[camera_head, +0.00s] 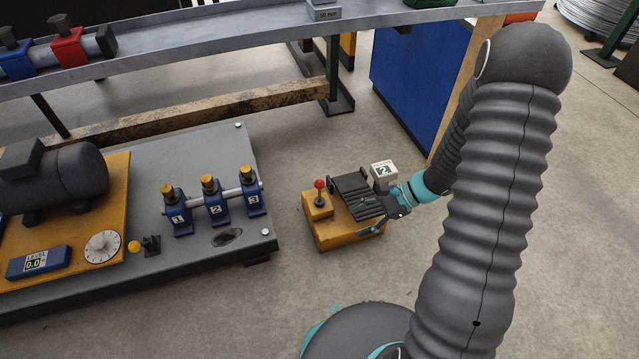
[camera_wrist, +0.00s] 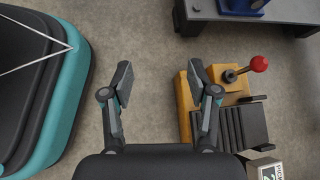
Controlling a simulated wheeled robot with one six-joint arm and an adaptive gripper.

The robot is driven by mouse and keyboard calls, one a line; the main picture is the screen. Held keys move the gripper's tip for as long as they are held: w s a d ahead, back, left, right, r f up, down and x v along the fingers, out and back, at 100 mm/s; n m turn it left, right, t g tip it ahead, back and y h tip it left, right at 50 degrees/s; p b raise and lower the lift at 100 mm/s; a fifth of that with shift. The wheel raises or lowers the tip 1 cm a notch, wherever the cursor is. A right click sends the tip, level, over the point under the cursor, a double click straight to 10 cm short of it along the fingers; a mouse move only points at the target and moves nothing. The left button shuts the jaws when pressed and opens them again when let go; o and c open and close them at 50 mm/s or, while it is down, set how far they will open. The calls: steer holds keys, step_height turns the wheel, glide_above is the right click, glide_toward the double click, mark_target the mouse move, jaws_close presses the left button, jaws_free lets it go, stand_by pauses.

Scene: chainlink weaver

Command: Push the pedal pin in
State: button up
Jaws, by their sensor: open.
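A pin with a red ball knob (camera_head: 319,184) stands on the raised part of a yellow pedal unit (camera_head: 345,231) on the floor. The knob also shows in the wrist view (camera_wrist: 259,64), on a dark shaft leaning toward the picture's right. A black ribbed pedal (camera_head: 352,188) sits beside it on the same unit. My gripper (camera_wrist: 160,82) is open and empty, low beside the unit, with bare floor between its fingers. In the wrist view its right finger overlaps the unit's yellow edge; I cannot tell whether they touch.
A small box marked 2 (camera_head: 383,172) is by the pedal. Left is a grey platform (camera_head: 225,150) with blue numbered posts (camera_head: 215,208), a motor (camera_head: 65,180) and a dial (camera_head: 102,246). A grey rail (camera_head: 200,40) and a blue cabinet (camera_head: 425,70) stand behind. Floor in front is clear.

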steer(key=w+f+m+t+y, duration=0.2)
steer(key=w+f+m+t, duration=0.1)
steer(key=w+f+m, duration=0.25)
steer(key=m+t, duration=0.4)
glide_toward(323, 184)
steer(key=shift+n, duration=0.25)
steer(key=b+x, duration=0.1)
steer(key=x, duration=1)
steer(key=shift+w+a, duration=0.1)
steer(key=shift+a, duration=0.05)
jaws_close()
